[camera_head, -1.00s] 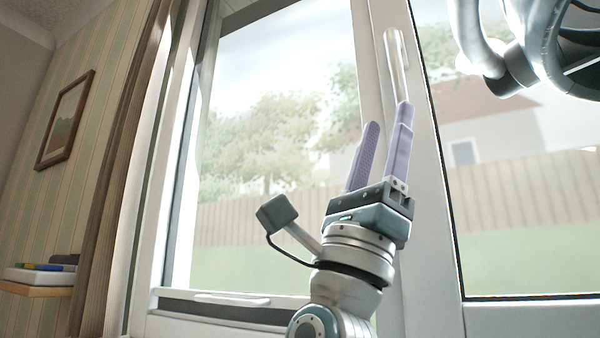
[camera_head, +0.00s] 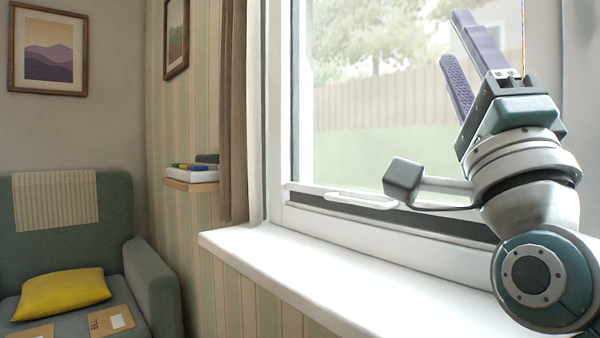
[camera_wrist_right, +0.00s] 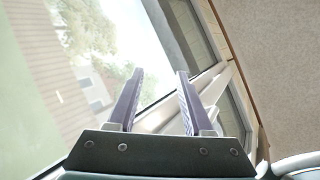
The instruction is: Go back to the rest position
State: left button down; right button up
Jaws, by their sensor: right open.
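My right gripper (camera_head: 462,62) is raised at the right of the head view, in front of the window (camera_head: 390,110). Its two purple fingers are apart and point up, with nothing between them. In the right wrist view the open fingers (camera_wrist_right: 158,75) also show empty, with the window frame and the garden beyond them. My left gripper is in neither view.
A white window sill (camera_head: 330,285) runs below my right arm. A small wall shelf (camera_head: 190,186) holds several items left of the curtain (camera_head: 233,110). A green armchair (camera_head: 110,225) with a yellow cushion (camera_head: 65,292) stands at the left. Framed pictures (camera_head: 48,50) hang on the walls.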

jog(key=s+a+f+n+g+y+p, duration=0.2)
jog(key=f+n+g+y+p, duration=0.1)
jog(key=f+n+g+p, duration=0.25)
jog(key=s+a+f+n+g+y+p, duration=0.1)
jog(key=a+f+n+g+y+p, duration=0.1)
jog(key=f+n+g+p, duration=0.4)
jog(key=s+d+f+n+g+h+p, duration=0.1)
jog(key=s+d+n+g+p, duration=0.2)
jog(key=s, duration=0.5)
jog(key=s+d+f+n+g+h+p, duration=0.1)
jog(key=s+n+g+p, duration=0.1)
jog(key=s+g+p, duration=0.35)
jog(key=s+d+f+n+g+h+p, duration=0.1)
jog(key=s+d+n+g+p, duration=0.3)
jog(key=s, duration=0.6)
pick_arm(q)
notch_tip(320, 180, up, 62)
jog(key=p, duration=3.4)
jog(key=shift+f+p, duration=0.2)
jog(key=shift+p, duration=0.2)
pick_arm(e)
notch_tip(320, 180, up, 37)
jog(key=a+m+g, duration=0.1)
jog(key=shift+s+a, duration=0.3)
jog(key=shift+a, duration=0.05)
jog(key=shift+f, duration=0.1)
